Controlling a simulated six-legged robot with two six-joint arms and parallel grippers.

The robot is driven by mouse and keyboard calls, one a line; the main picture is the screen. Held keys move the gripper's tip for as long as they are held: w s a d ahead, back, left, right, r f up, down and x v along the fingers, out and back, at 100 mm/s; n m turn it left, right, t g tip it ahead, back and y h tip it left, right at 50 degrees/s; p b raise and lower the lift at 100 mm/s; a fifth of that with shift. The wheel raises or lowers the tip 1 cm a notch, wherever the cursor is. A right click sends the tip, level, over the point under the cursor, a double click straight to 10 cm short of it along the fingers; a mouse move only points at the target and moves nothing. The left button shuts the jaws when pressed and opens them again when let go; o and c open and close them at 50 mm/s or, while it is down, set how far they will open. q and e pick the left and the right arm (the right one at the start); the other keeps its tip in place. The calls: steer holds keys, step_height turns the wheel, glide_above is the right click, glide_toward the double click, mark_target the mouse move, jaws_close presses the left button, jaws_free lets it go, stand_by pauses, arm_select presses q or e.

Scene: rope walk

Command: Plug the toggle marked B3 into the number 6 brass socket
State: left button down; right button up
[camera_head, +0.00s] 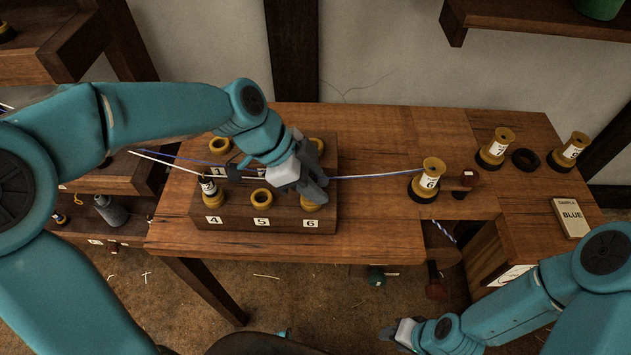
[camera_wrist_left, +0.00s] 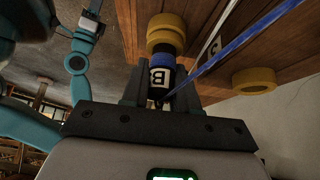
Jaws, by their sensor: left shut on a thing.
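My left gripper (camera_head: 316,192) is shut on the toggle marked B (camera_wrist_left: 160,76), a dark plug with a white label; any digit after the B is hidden. The gripper is over the number 6 brass socket (camera_head: 309,205), at the front right corner of the wooden socket block (camera_head: 265,222). In the left wrist view the toggle's far end meets a brass ring (camera_wrist_left: 165,32); I cannot tell how deep it sits. A blue cord (camera_wrist_left: 235,45) runs from the toggle area. My right gripper (camera_head: 392,332) is low at the front; its fingers are too small to judge.
Another dark toggle (camera_head: 208,187) stands in socket 4; socket 5 (camera_head: 261,196) is empty. A brass post labelled 6 (camera_head: 430,177) stands right of the block, with a cord reaching it. Posts 7 (camera_head: 497,147) and 8 (camera_head: 569,152) stand farther right.

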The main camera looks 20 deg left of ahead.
arm_select(q)
steer(key=shift+f, duration=0.15)
steer(key=c, duration=1.1)
jaws_free()
steer(key=shift+c, duration=0.2)
steer(key=p+v, duration=0.4)
steer(key=v, duration=0.7)
steer(key=shift+p, duration=0.35)
